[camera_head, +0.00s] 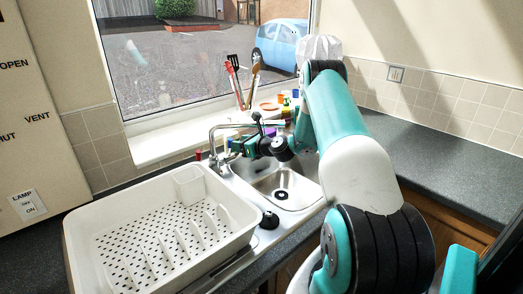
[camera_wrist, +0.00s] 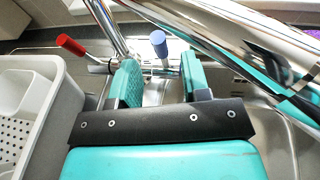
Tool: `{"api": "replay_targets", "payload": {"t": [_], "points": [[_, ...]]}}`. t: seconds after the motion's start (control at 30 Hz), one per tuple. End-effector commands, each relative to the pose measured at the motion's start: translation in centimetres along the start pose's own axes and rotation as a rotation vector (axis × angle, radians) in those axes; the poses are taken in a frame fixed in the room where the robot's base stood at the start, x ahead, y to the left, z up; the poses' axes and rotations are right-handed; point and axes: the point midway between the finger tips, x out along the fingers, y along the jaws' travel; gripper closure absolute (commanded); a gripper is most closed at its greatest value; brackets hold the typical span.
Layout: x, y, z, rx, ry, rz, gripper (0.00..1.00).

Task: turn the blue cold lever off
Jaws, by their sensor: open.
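The blue cold lever (camera_wrist: 158,42) shows in the wrist view as a short metal stem with a blue round end. It stands just past my open fingertips and lines up with the gap between them. My gripper (camera_wrist: 160,70) is open with its two teal fingers apart, and nothing is clamped in it. Whether a finger touches the lever I cannot tell. In the head view my gripper (camera_head: 238,147) is at the tap and hides the blue lever. The chrome tap (camera_head: 213,140) rises behind the sink.
The red lever (camera_wrist: 72,45) is left of my gripper in the wrist view. The chrome spout (camera_wrist: 215,35) crosses on the right. A white dish rack (camera_head: 85,235) stands left of the sink (camera_head: 310,190). Utensils (camera_head: 240,80) stand on the sill. The right counter (camera_head: 450,145) is clear.

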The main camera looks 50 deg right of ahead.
Motion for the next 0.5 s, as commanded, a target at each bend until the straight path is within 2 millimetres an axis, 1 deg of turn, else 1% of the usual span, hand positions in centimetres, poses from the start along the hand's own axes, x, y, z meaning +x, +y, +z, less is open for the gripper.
{"api": "replay_targets", "payload": {"t": [0.03, 0.1, 0.3, 0.4, 0.5], "points": [[-1.4, -0.2, -0.4, 0.004, 0.001, -0.005, 0.57], [-3.2, -0.1, -0.4, 0.003, 0.0, -0.005, 0.57], [-7.9, -0.1, -0.3, 0.002, 0.0, -0.004, 0.57], [-9.6, -0.1, -0.2, 0.002, -0.001, -0.002, 0.57], [-10.7, 0.0, -0.1, 0.0, 0.0, 0.0, 0.57]]}}
